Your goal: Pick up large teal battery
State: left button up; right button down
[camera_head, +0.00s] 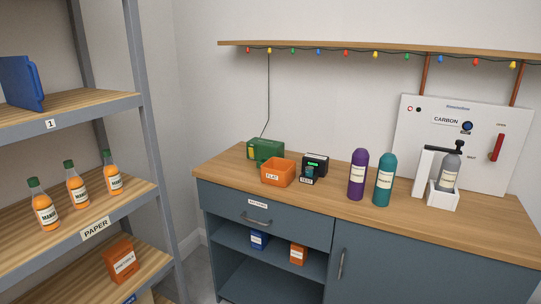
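A small black device (317,161) with a green display and a label that seems to read TEST stands on the wooden counter. A small teal piece (309,170) shows at its front, above the label; it is too small to tell whether it is a battery. A tall teal cylinder with a rounded top (383,181) stands upright on the counter further right, beside a similar purple cylinder (357,176). No thing in view is clearly marked as a battery. Neither of my grippers is in view.
An orange bin labelled FLAT (277,174) and a green box (265,150) stand left of the device. A white CARBON panel (463,150) and a holder with a grey cylinder (449,168) are at right. Shelves (80,103) with orange bottles stand left. The counter's front strip is clear.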

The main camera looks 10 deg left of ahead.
aim_at(309, 170)
jog(key=i+j+z, duration=0.25)
jog(key=i+j, duration=0.65)
jog(key=i, duration=0.1)
